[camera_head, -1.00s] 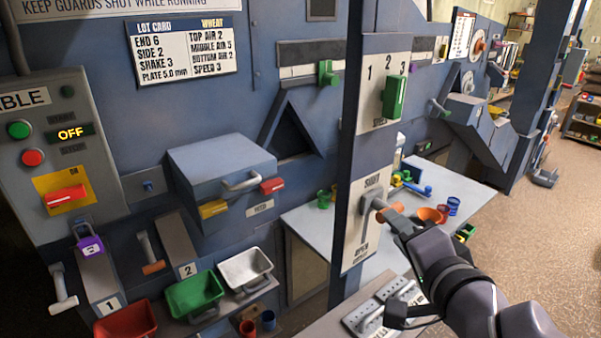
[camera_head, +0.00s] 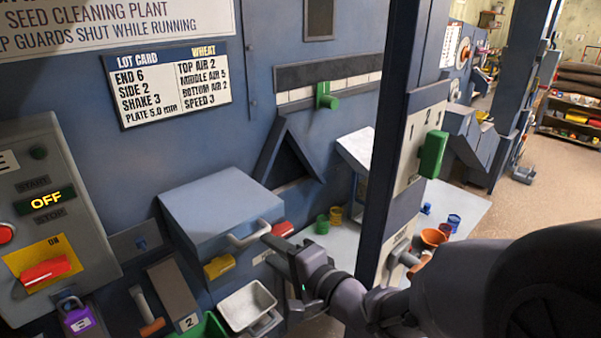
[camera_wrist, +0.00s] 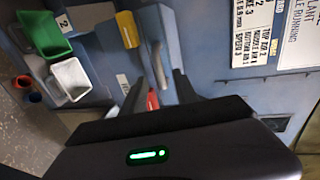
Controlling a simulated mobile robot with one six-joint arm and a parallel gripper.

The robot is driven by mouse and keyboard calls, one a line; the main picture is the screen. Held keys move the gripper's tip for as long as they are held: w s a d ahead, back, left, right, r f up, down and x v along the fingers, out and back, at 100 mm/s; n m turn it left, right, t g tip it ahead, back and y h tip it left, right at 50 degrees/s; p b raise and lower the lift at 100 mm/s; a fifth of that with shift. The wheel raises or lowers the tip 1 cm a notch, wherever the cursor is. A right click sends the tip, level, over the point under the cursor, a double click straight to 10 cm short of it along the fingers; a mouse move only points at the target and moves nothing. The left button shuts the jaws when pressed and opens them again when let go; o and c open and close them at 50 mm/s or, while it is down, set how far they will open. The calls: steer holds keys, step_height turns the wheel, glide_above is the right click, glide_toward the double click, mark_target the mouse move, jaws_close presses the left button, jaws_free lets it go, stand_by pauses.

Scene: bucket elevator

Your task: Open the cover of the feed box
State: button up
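The feed box appears to be the blue-grey box (camera_head: 205,222) on the wall; its flat cover (camera_head: 215,195) lies shut. A pale bar handle (camera_head: 250,234) is on its front, also seen in the wrist view (camera_wrist: 158,62). A yellow catch (camera_head: 219,266) and a red catch (camera_head: 283,229) sit at the front; the wrist view shows the yellow one (camera_wrist: 127,30) and part of the red one (camera_wrist: 152,99). My gripper (camera_head: 270,241) is at the handle's right end. In the wrist view my gripper (camera_wrist: 160,78) has its fingers apart, with the handle's near end between them; contact is unclear.
A dark blue post (camera_head: 402,130) with a green lever (camera_head: 433,154) stands right of the box, close to my arm. A white tray (camera_head: 246,305) and a green tray (camera_head: 208,327) are below. A control panel (camera_head: 60,200) reading OFF is at left.

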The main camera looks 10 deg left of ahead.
mark_target(255, 240)
steer(key=b+x, duration=0.1)
steer(key=x, duration=0.7)
steer(key=shift+a+f, duration=0.1)
steer(key=shift+f, duration=0.05)
jaws_close()
stand_by(1.0)
